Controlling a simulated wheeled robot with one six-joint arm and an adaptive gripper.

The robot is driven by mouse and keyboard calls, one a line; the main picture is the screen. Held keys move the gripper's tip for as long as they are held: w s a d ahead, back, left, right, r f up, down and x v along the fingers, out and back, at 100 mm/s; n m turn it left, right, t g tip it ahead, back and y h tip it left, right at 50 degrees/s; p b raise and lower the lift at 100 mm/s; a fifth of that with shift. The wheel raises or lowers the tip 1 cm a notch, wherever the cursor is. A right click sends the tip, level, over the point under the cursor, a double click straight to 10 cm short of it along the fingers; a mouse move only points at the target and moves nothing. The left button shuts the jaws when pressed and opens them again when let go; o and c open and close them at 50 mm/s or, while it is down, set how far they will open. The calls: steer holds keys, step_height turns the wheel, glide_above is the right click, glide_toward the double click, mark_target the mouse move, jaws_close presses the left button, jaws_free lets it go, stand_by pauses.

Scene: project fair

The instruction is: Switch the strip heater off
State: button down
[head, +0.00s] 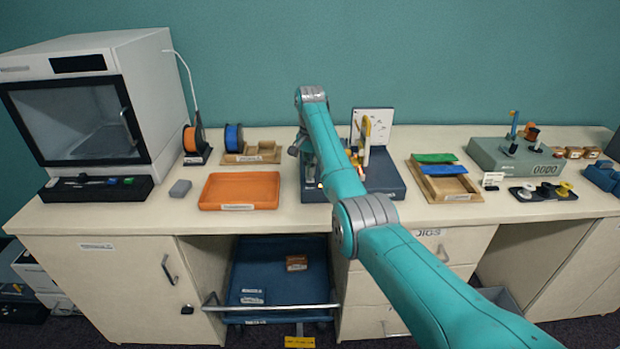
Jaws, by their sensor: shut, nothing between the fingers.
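My gripper (302,150) hangs below my wrist, small and partly hidden by my own teal arm. It is shut and empty, over the left part of a dark blue-grey base (392,184) on the counter. That base carries a white panel (374,122) and small yellow and orange parts (361,146). My forearm covers much of it. I cannot tell for sure which device is the strip heater, and no switch can be made out. I cannot tell whether my gripper touches anything.
An orange tray (240,190) lies left of the base. A wooden tray (448,187) with green and blue pieces lies right of it. A grey-green box (500,155) stands farther right. A white enclosure (150,85) fills the left end. A blue cart (275,275) stands under the counter.

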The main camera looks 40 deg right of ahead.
mark_target(310, 180)
steer(key=shift+f, duration=1.05)
stand_by(0.6)
steer(key=shift+r, duration=3.5)
